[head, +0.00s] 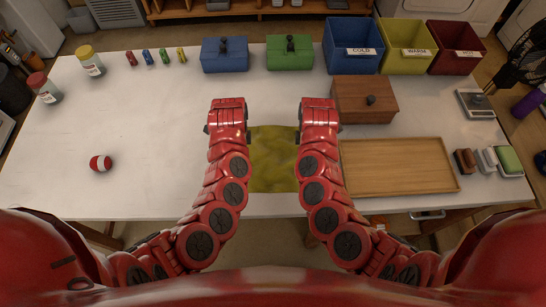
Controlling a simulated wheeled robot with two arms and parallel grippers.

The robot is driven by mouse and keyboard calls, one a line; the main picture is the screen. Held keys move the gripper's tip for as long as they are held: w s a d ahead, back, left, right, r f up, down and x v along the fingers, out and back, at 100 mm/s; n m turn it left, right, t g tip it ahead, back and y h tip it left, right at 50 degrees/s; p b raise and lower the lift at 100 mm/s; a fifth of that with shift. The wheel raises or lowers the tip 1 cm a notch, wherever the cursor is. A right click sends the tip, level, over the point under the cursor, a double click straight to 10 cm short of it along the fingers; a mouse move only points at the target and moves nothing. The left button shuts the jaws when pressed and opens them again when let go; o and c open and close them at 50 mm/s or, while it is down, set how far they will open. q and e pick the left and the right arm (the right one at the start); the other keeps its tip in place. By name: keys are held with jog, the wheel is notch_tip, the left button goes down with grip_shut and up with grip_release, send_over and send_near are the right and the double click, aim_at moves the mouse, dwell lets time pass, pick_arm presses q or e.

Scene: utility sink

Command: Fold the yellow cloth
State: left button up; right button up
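The yellow cloth (272,160) lies on the white table at its front middle, between my two forearms. It looks flat, with an olive-yellow mottled surface. Its left and right edges are partly hidden by my arms. My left gripper (228,108) is at the cloth's far left corner, and my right gripper (318,108) is at its far right corner. The fingertips of both grippers are hidden behind the red wrists, so I cannot tell whether they are open or shut, or whether they touch the cloth.
A wooden tray (398,188) lies close right of my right arm, with a wooden box (364,99) behind it. Blue (225,56) and green (290,53) boxes and bins marked COLD (353,65), WARM (404,62) and HOT (455,60) line the back. A red-white item (101,163) lies left; the table there is mostly clear.

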pick_arm(q)
jog(key=shift+f, duration=0.15)
pick_arm(e)
jog(key=shift+f, duration=0.1)
pick_arm(q)
grip_shut()
pick_arm(e)
grip_shut()
dwell(0.4)
